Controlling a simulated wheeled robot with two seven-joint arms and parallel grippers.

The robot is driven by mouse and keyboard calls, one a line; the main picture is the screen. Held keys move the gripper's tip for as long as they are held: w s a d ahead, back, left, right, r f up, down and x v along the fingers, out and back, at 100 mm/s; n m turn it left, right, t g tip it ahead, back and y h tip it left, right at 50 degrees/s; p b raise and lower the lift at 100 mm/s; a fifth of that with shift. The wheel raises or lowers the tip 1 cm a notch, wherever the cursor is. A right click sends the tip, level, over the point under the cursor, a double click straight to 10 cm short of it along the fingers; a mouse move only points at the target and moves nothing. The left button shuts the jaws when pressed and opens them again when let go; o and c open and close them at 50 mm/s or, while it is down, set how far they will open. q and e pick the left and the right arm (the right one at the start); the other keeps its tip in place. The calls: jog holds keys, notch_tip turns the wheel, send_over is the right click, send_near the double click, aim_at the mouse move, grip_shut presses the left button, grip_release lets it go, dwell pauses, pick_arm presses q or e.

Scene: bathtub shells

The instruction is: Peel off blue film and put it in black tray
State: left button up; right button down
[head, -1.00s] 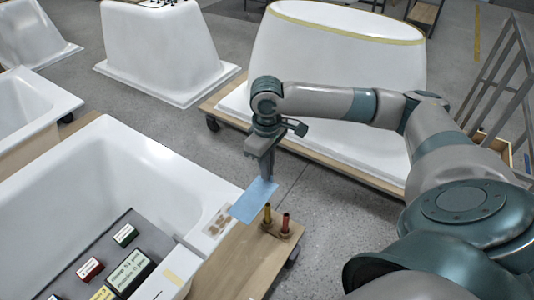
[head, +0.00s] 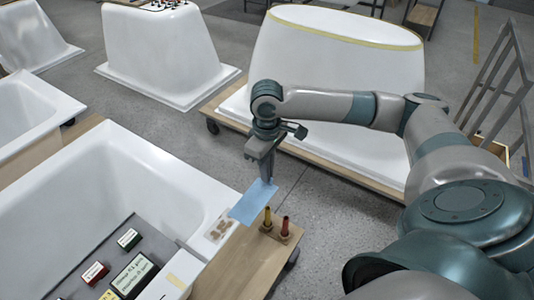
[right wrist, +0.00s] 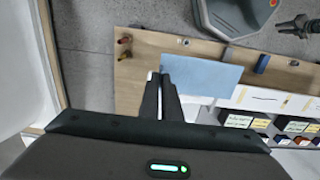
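The blue film (head: 254,203) is a flat light-blue sheet at the near corner of the tub and the wooden bench. My right gripper (head: 267,180) points down with its fingertips on the film's far edge and looks shut on it. In the right wrist view, the two dark fingers (right wrist: 161,76) meet at the left edge of the film (right wrist: 205,75), which spreads flat over the board. I cannot tell how high the film is above the surface. A dark gripper, likely my left (right wrist: 295,25), shows at the right edge; its fingers are unclear. I cannot make out a black tray.
Red and yellow-brown handled tools (head: 276,225) stand on the wooden bench (head: 240,265) beside the film. A brown-marked patch (head: 220,229) lies on the tub rim. Small labelled boxes (head: 129,239) sit on a grey board in the tub (head: 75,190). Another tub (head: 330,75) stands behind my right arm.

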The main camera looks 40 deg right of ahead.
aim_at(253, 217)
jog(key=shift+r+p, duration=0.55)
jog(key=shift+f, duration=0.1)
jog(key=s+a+f+m+b, duration=0.2)
jog(key=s+a+f+b, duration=0.2)
jog(key=f, duration=0.5)
jog(key=s+a+f+m+b, duration=0.1)
jog(key=s+a+f+b, duration=0.2)
jog(key=a+f+b, duration=0.4)
jog(key=a+f, duration=0.1)
jog(key=a, duration=0.3)
jog(key=shift+s+f+m+b, duration=0.35)
jog(key=shift+s+f+m, duration=0.05)
